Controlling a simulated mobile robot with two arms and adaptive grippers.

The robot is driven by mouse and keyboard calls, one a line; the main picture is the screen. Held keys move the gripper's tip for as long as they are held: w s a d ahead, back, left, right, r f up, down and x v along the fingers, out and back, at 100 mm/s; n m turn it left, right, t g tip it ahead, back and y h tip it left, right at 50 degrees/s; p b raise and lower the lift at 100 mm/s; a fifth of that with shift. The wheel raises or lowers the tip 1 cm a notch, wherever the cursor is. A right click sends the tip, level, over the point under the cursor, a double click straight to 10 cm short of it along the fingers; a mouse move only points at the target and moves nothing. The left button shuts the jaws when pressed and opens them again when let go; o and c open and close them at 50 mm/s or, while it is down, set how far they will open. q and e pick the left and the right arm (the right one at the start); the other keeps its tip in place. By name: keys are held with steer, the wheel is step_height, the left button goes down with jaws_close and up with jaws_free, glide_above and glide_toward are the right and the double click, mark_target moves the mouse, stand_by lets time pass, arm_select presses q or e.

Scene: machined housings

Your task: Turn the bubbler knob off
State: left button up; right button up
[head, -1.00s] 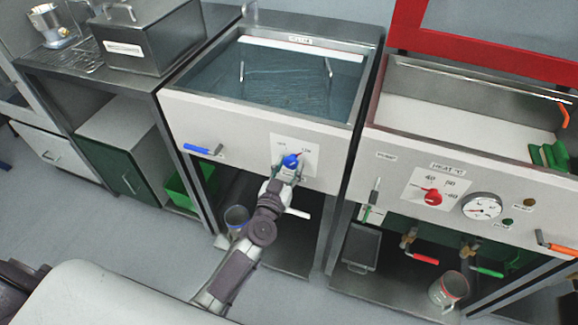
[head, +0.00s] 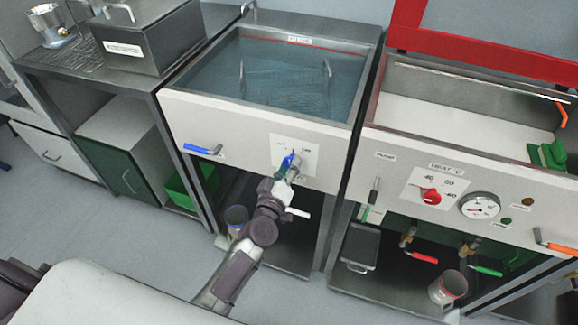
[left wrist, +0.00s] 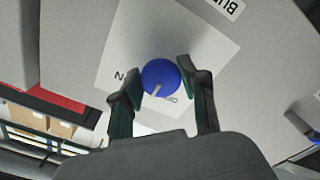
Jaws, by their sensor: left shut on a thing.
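The blue bubbler knob (head: 287,162) sits on a white label plate (head: 308,150) on the front panel of the water tank (head: 235,128). My left gripper (head: 290,168) is shut on the knob and partly covers it in the head view. In the left wrist view, the round blue knob (left wrist: 160,78) lies between the two fingertips of the left gripper (left wrist: 163,88). A pale pointer line on the knob points down and left in that view, between partly hidden printed letters. My right gripper is not in view.
A blue-handled lever (head: 202,150) is left of the knob. To the right, a second basin's panel carries a red heat knob (head: 431,196) and a round gauge (head: 480,207).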

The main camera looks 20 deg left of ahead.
arm_select(q)
steer(key=n+b, duration=0.1)
steer(key=n, duration=0.7)
steer(key=shift+r+n, duration=0.15)
steer(key=shift+n, duration=0.15)
stand_by(0.5)
steer(key=o, duration=1.1)
steer(key=s, duration=1.2)
steer(key=shift+a, duration=0.2)
